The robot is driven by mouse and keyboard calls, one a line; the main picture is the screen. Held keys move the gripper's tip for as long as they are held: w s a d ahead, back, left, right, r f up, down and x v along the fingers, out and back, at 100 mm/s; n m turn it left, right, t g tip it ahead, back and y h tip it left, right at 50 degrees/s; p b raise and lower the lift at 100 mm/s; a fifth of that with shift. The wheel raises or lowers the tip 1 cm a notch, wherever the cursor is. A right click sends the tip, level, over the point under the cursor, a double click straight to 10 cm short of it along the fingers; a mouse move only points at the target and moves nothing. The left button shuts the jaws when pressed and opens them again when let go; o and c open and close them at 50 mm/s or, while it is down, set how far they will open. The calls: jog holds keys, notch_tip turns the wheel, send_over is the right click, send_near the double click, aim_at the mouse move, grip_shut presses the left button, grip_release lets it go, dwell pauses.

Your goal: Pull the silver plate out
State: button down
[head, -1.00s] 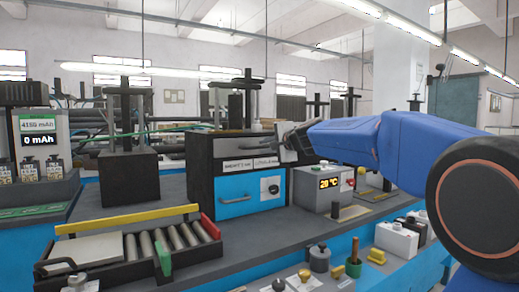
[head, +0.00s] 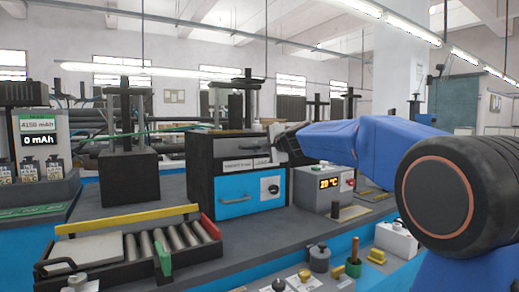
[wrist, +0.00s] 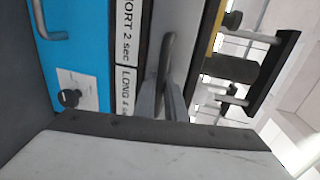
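The silver plate (head: 228,147) is a grey panel across the upper front of a black-and-blue box, above its label strip. In the wrist view the plate (wrist: 196,40) runs up the picture beside the labels. A dark bar handle (wrist: 168,50) stands out from it. My gripper (head: 276,140) is at the right end of the plate. In the wrist view its fingers (wrist: 162,102) are slightly apart, one on each side of the handle's near end. Whether they touch the handle is unclear. The plate's back is hidden inside the box.
The box's blue drawer (head: 247,191) with a handle and a knob is below. A grey unit reading 20 °C (head: 318,190) stands close on the right. A tray of rollers (head: 130,262) is at the front left. Bare bench (head: 270,228) lies before the box.

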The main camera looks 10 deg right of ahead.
jog(key=f+v, duration=0.2)
jog(key=v, duration=0.9)
jog(key=s+f+v, duration=0.1)
jog(key=f+v, duration=0.1)
jog(key=v, duration=0.8)
jog(key=shift+s+d+f, duration=0.25)
jog(key=shift+s+d, duration=0.05)
jog(key=shift+s, duration=0.05)
jog(key=c, duration=2.1)
grip_release()
jog(key=v, duration=1.7)
jog(key=shift+s, duration=0.2)
